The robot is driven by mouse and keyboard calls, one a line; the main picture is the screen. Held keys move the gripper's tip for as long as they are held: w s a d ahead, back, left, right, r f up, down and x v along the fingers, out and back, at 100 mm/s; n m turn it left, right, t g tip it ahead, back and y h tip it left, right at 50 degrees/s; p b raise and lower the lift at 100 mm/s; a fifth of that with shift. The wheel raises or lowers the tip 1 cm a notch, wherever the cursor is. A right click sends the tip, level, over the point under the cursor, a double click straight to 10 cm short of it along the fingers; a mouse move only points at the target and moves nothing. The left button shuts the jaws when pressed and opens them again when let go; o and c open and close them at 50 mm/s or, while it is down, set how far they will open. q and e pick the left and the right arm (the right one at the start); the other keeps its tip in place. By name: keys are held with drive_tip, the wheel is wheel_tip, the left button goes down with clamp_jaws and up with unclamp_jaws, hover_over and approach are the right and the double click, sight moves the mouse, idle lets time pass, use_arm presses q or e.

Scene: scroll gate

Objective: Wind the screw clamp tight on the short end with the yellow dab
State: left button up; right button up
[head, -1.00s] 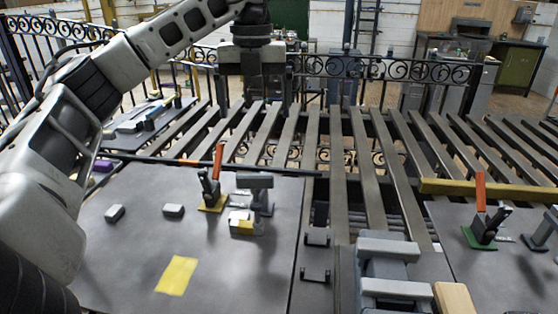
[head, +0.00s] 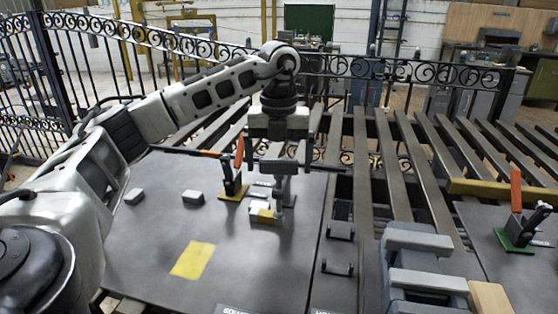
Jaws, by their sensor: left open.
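My right gripper is not in view.
A black toggle clamp with an orange handle (head: 232,183) stands just left of the screw clamp. Two small grey blocks (head: 193,197) and a yellow patch (head: 193,260) lie on the panel. A grey fixture (head: 418,242) stands at right.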

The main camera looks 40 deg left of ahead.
use_arm(q)
drive_tip(key=shift+f, duration=0.1)
drive_tip(key=c, duration=1)
drive_tip(key=shift+m, duration=0.3)
